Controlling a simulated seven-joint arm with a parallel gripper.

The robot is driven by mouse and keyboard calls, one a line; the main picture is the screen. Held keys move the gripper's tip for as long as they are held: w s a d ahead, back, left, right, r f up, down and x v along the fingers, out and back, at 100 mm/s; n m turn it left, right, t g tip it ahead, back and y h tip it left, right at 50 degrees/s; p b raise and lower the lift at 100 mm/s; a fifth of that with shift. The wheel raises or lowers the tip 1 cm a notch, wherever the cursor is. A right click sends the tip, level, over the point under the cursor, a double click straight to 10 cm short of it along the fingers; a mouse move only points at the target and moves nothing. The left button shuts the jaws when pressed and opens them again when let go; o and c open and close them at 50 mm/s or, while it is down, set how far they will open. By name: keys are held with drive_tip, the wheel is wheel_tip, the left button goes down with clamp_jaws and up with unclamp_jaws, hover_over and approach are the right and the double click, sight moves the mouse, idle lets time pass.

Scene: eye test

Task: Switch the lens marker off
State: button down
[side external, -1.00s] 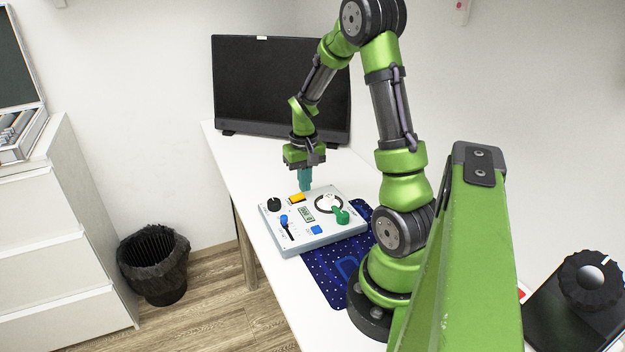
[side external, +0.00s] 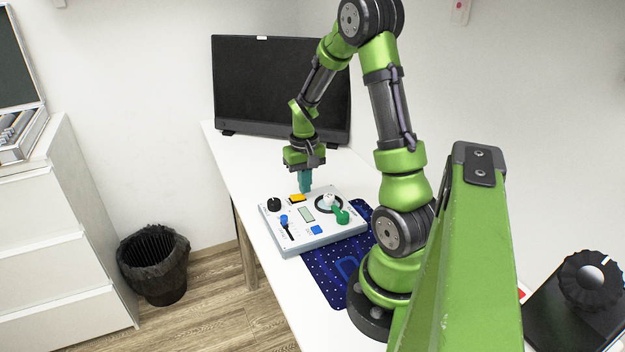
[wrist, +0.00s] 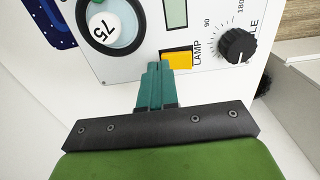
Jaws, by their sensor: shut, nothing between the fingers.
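The lens marker (side external: 318,231) is a pale grey box with controls on top, on the white desk. Its yellow rocker switch (side external: 297,198) is by the far edge; in the wrist view this switch (wrist: 177,60) sits beside the word LAMP. The small display (side external: 306,214) looks blank; the display also looks blank in the wrist view (wrist: 176,13). A white round piece marked 75 (wrist: 103,28) sits in a dark ring, by a green lever (side external: 341,214). My gripper (side external: 305,188) is shut and empty, its teal fingertips (wrist: 155,68) close beside the yellow switch. I cannot tell whether they touch it.
A black knob (side external: 274,204), a blue slider (side external: 284,220) and a blue button (side external: 317,230) share the panel. A dark blue mat (side external: 330,285) lies partly under the box. A black monitor (side external: 270,90) stands behind. A bin (side external: 153,262) is on the floor.

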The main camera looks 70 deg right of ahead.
wheel_tip(320, 180, up, 6)
drive_tip(key=shift+r, duration=0.2)
idle(0.5)
drive_tip(key=s+a+r+n+t, duration=0.1)
drive_tip(key=a+r, duration=0.3)
drive_tip(key=a, duration=0.5)
drive_tip(key=s+a+r+n+t+y, duration=0.1)
drive_tip(key=a+r+n+t, duration=0.1)
drive_tip(key=a+r, duration=0.3)
drive_tip(key=s+a+r+n+t+y, duration=0.1)
drive_tip(key=a+r+t, duration=0.3)
drive_tip(key=a, duration=0.8)
drive_tip(key=shift+a+r+n, duration=0.15)
drive_tip(key=shift+a+n, duration=0.2)
drive_tip(key=shift+n, duration=0.15)
drive_tip(key=shift+w, duration=0.1)
